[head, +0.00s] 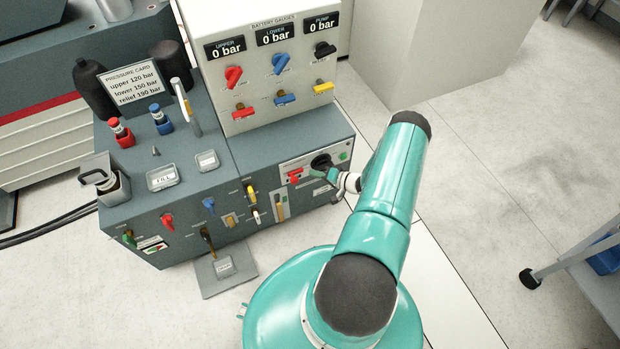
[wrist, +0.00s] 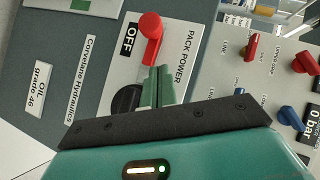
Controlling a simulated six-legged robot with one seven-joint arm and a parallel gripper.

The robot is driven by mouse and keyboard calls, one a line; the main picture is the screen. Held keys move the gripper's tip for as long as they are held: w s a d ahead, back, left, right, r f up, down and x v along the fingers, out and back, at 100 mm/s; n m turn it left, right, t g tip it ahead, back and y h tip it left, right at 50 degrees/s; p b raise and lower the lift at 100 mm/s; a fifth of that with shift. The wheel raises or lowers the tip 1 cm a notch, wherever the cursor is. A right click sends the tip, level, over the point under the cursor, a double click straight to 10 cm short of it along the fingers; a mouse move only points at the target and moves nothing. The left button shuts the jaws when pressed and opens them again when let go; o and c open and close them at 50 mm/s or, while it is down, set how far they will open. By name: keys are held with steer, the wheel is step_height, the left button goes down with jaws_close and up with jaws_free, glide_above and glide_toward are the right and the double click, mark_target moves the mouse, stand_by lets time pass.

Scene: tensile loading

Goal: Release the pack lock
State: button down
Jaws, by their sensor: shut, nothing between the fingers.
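The pack power panel (head: 310,166) is on the front of the grey cabinet, at its right end. In the wrist view its plate (wrist: 178,63) reads "PACK POWER" and "OFF". A red handle (wrist: 150,28) stands out from the plate; it also shows in the head view (head: 295,175). A black round part (wrist: 125,100) is beside it, partly hidden by my gripper. I see no part labelled as the lock. My gripper (wrist: 159,72) is shut and empty, its fingertips close to the red handle. I cannot tell whether they touch.
The gauge box (head: 265,60) on the cabinet reads 0 bar on all three displays and carries several coloured knobs. Several valve handles line the cabinet front. A pressure card (head: 130,83) stands on top. A drain pedal plate (head: 225,267) lies on the floor below.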

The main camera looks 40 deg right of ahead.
steer(key=v, duration=0.8)
steer(key=shift+s+d, duration=0.3)
